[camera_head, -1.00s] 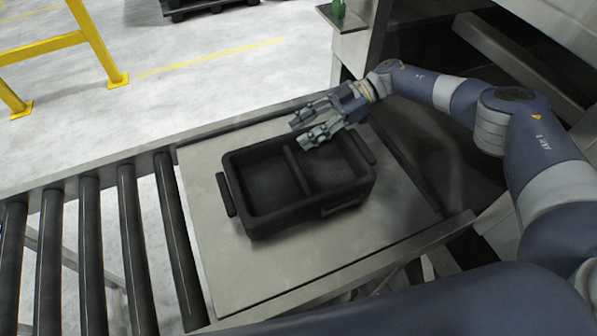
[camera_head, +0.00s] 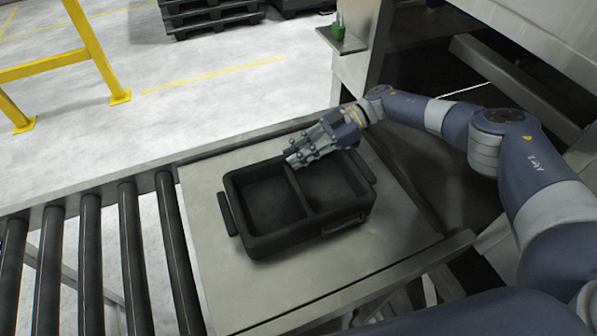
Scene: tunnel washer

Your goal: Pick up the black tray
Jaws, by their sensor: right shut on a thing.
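The black tray (camera_head: 297,241) sits on a flat metal plate (camera_head: 225,293) in the middle of the view. It has two compartments with a divider between them and handles on its sides. My right gripper (camera_head: 298,160) reaches in from the right and is shut at the tray's far edge, at the far end of the divider. The fingers cover that spot, so the exact contact is hidden. The tray appears to rest flat on the plate. My left gripper does not show.
A roller conveyor (camera_head: 130,250) joins the plate on the left. A dark machine opening (camera_head: 440,150) lies to the right. A small shelf with a green item (camera_head: 338,28) is at the top. A yellow barrier (camera_head: 100,50) and black pallets (camera_head: 215,15) stand beyond.

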